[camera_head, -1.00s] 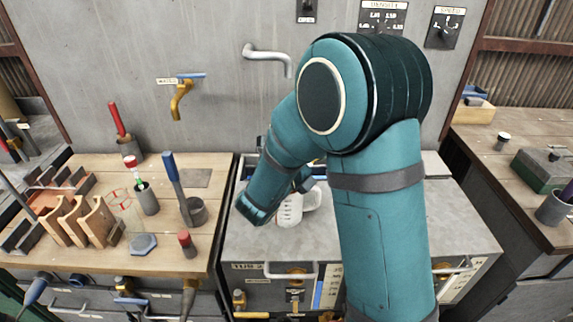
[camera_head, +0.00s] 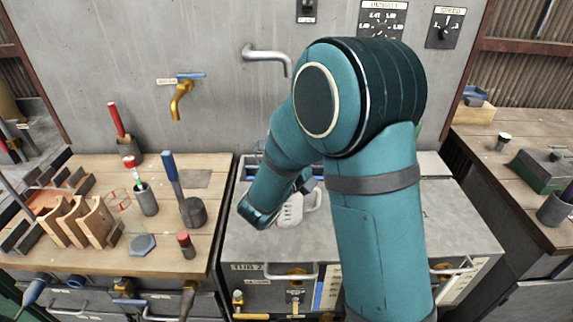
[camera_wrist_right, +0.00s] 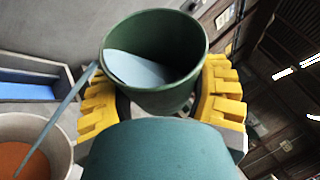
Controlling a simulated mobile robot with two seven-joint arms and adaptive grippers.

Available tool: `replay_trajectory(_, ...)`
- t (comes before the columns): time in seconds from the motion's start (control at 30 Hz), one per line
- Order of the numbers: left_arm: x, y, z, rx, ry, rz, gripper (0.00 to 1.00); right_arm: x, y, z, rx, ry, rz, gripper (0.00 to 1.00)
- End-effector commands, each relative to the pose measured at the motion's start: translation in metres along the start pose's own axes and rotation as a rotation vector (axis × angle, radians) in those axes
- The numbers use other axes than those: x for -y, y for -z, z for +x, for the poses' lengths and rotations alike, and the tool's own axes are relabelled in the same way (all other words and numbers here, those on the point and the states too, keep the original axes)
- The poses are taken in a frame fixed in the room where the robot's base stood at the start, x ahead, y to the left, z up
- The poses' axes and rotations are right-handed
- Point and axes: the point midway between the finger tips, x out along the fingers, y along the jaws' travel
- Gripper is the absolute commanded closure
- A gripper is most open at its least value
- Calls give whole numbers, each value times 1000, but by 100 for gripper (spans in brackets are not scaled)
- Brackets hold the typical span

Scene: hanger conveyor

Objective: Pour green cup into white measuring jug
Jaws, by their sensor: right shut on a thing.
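My right gripper (camera_wrist_right: 160,102) has its yellow fingers shut around the green cup (camera_wrist_right: 185,30), as the right wrist view shows. The cup is tilted and holds blue-grey liquid. A thin blue-grey stream (camera_wrist_right: 60,112) runs from its left rim down to the lower left. The white measuring jug (camera_wrist_right: 62,132) is there, cut off by the frame, with orange-brown contents; the stream passes over its opening. In the head view the jug (camera_head: 292,213) stands upright on the grey bench, partly behind my right arm, which hides the cup. My left gripper is not in view.
The grey bench top (camera_head: 245,240) has free room around the jug. A wall pipe (camera_head: 266,55) sticks out above it. The wooden table (camera_head: 165,255) at left holds a rack, brushes and small pots. A green box (camera_head: 545,170) stands on the right table.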

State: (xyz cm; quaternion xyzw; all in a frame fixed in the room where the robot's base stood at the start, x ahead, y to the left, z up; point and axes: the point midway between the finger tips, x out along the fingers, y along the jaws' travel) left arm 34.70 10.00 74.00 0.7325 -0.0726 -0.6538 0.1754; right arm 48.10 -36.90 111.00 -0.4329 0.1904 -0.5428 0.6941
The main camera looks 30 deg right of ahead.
Motion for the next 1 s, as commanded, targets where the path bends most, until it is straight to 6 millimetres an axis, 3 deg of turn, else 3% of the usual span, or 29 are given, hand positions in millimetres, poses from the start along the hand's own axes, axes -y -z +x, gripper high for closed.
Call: replay_trajectory(1.0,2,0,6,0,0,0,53,-1,0,-1,50,39,-90,79)
